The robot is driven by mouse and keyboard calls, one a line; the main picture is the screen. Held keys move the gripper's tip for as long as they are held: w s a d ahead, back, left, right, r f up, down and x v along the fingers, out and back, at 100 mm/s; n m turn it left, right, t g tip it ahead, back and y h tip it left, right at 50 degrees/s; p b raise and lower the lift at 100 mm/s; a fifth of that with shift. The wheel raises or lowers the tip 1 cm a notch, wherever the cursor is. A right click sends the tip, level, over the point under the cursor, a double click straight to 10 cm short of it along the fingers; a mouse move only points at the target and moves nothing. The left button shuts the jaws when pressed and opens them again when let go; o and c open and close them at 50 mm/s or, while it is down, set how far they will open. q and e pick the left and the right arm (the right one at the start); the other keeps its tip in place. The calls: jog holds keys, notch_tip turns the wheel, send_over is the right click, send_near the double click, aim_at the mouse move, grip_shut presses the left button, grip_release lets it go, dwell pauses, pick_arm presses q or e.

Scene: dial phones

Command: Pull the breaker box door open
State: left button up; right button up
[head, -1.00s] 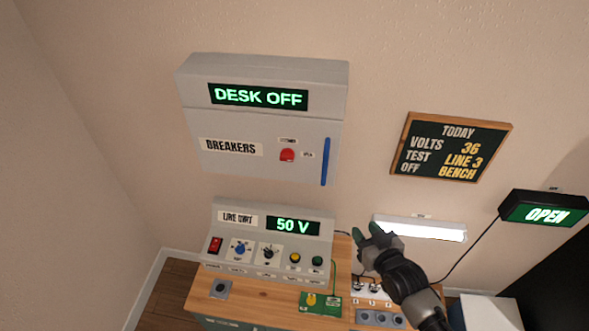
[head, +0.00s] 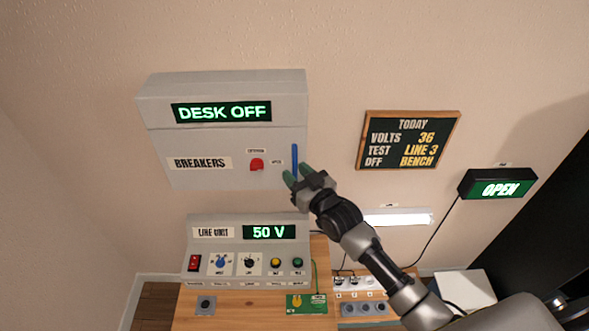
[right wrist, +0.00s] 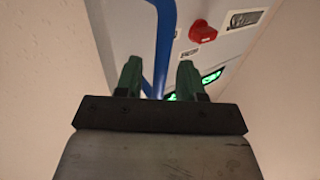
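The grey breaker box (head: 222,140) hangs on the wall with its door shut. Its display reads DESK OFF, and a red knob (head: 257,164) sits on the door's face. A blue upright bar handle (head: 295,158) is at the door's right edge. My right gripper (head: 297,176) is at the handle's lower end in the head view. In the right wrist view its green fingertips (right wrist: 159,78) are apart, with the blue handle (right wrist: 164,40) showing between and beyond them. I cannot tell whether they touch it. My left gripper is not in view.
Below the box, the line unit (head: 240,233) reading 50 V stands on the wooden desk (head: 250,316). A chalkboard (head: 408,140) and a green OPEN sign (head: 497,185) are on the wall at right. The wall between box and chalkboard is clear.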

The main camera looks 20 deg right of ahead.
jog(key=shift+w+a, duration=0.15)
jog(key=shift+w, duration=0.4)
grip_shut()
jog(key=shift+s, duration=0.1)
